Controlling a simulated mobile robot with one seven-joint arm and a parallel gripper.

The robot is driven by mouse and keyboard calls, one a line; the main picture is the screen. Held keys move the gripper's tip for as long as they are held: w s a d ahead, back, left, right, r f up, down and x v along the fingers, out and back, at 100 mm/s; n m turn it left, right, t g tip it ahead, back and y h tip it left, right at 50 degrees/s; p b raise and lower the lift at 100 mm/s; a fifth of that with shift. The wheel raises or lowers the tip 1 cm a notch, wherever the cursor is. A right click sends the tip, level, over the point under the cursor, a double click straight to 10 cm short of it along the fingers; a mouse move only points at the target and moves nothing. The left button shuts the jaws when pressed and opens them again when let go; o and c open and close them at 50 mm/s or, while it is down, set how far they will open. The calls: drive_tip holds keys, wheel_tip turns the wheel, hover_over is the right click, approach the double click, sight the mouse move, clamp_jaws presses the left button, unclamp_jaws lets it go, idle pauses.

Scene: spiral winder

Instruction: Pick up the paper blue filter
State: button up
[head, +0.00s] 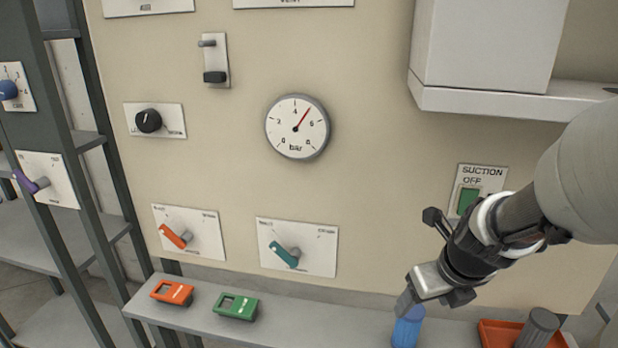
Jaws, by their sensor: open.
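A blue cylinder (407,330), likely the blue paper filter, stands on the grey shelf at the bottom edge of the head view. Its lower part is cut off by the frame. My gripper (406,303) reaches in from the right and points down at it. The jaws are open, and a pale fingertip overlaps the top of the blue cylinder in the picture. I cannot tell whether the fingers touch it or stand around it.
An orange tray (496,336) with a grey cylinder (538,328) is to the right on the shelf (330,322). Orange (172,292) and green (236,306) devices lie left. The beige panel (380,190) behind carries a gauge (297,127), levers and a suction switch (468,200).

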sight(412, 321)
drive_tip(key=w+f+b, duration=0.1)
drive_tip(key=f, duration=0.3)
drive_tip(key=w+f+m+b, duration=0.1)
drive_tip(key=w+f+b, duration=0.1)
drive_tip(key=f, duration=0.1)
drive_tip(key=w+d+f+m+b, duration=0.1)
drive_tip(key=f+b, duration=0.1)
drive_tip(key=f, duration=0.2)
drive_tip(key=shift+w+f, duration=0.25)
drive_tip(key=shift+f, duration=0.1)
drive_tip(key=shift+b+x, duration=1.35)
drive_tip(key=shift+x, duration=1.5)
drive_tip(key=shift+w, duration=0.1)
drive_tip(key=shift+c, duration=0.4)
drive_tip(key=c, duration=1.1)
drive_tip(key=shift+r, duration=0.15)
